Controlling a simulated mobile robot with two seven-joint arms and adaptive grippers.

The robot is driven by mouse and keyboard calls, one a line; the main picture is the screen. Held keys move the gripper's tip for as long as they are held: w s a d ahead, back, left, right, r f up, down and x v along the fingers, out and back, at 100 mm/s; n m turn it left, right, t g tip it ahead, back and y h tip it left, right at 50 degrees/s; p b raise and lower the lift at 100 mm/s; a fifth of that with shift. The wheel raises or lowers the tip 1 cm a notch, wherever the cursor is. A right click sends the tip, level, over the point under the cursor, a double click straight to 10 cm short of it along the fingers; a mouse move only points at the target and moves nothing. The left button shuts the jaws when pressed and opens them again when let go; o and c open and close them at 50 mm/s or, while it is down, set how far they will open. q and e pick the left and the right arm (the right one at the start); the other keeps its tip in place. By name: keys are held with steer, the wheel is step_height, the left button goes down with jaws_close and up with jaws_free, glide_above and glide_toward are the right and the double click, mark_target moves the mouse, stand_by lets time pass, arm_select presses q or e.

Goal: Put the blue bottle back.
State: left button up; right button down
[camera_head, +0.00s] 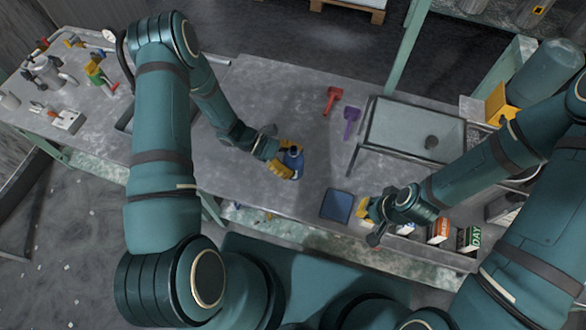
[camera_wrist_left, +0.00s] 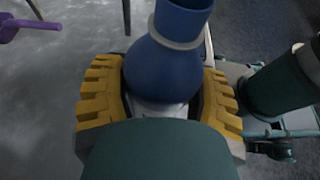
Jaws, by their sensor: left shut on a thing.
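The blue bottle (camera_head: 294,158) is between the yellow fingers of my left gripper (camera_head: 286,164), over the middle of the grey workbench (camera_head: 270,98). In the left wrist view the bottle (camera_wrist_left: 162,68) shows a round blue body, a grey ring and a blue neck. The fingers of my left gripper (camera_wrist_left: 160,97) press on both sides of it. I cannot tell whether the bottle's base touches the bench. My right gripper (camera_head: 367,212) is near the bench's front edge, right of a dark blue square pad (camera_head: 337,206). Its finger opening is too small to judge.
A red tool (camera_head: 332,100) and a purple tool (camera_head: 351,122) lie behind and right of the bottle. Small boxes (camera_head: 438,231) stand by the right gripper. Valves and fittings (camera_head: 48,74) crowd the left end.

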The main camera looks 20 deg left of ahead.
mark_target(293, 168)
arm_select(q)
steer(key=shift+f+b, duration=0.3)
steer(key=shift+f, duration=1.55)
steer(key=shift+f, duration=0.1)
steer(key=o, duration=1.3)
steer(key=shift+f, duration=0.1)
steer(key=shift+r, duration=0.3)
steer(key=v, duration=1.2)
steer(key=shift+f+p, duration=0.1)
steer(key=shift+p, duration=0.2)
